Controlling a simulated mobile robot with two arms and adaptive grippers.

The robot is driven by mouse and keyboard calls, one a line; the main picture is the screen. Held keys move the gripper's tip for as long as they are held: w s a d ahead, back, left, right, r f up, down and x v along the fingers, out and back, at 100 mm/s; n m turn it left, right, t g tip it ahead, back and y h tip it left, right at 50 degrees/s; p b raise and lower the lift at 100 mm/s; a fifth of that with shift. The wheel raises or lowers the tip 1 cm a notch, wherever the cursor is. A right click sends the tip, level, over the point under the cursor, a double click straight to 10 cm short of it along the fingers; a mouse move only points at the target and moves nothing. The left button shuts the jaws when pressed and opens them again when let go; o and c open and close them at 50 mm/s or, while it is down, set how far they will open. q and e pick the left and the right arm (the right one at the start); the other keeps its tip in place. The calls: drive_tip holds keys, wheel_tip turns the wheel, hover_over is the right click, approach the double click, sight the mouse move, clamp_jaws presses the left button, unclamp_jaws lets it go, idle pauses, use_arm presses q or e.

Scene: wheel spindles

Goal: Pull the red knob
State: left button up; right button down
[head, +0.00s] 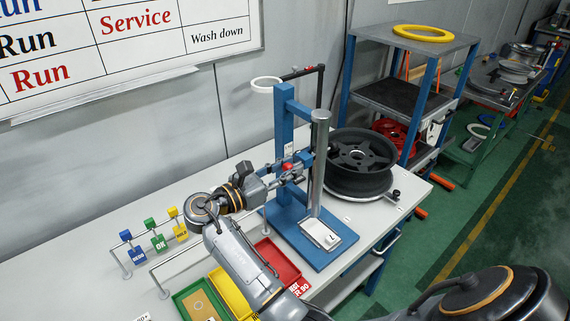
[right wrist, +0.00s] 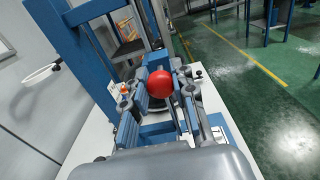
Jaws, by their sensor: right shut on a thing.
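The red knob (head: 287,166) is on the blue upright test stand (head: 284,125), beside its grey vertical column. In the right wrist view the red ball of the knob (right wrist: 159,84) sits between the two fingers. My right gripper (head: 279,173) reaches the stand from the left and is shut on the knob. The right gripper also shows in the wrist view (right wrist: 162,92). The knob's shaft is hidden behind the ball and fingers. My left gripper is not in view.
A black wheel (head: 360,162) lies right of the stand. A white ring (head: 266,85) sticks out at the stand's upper left. Red, yellow and green trays (head: 278,262) lie in front. Small coloured tags (head: 158,242) hang on a rail to the left. A shelf rack (head: 400,95) stands behind.

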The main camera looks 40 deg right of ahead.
sight(285, 168)
drive_tip(key=shift+a, duration=0.45)
drive_tip(key=c, duration=1.5)
unclamp_jaws()
drive_tip(key=shift+d, duration=0.25)
drive_tip(key=o, duration=0.4)
drive_tip(key=shift+d+f, duration=0.1)
drive_tip(key=shift+d, duration=0.1)
drive_tip(key=shift+c, duration=0.2)
drive_tip(key=shift+o, duration=0.4)
drive_tip(key=shift+a, duration=0.25)
wheel_tip(285, 168, up, 10)
drive_tip(key=shift+r, duration=0.1)
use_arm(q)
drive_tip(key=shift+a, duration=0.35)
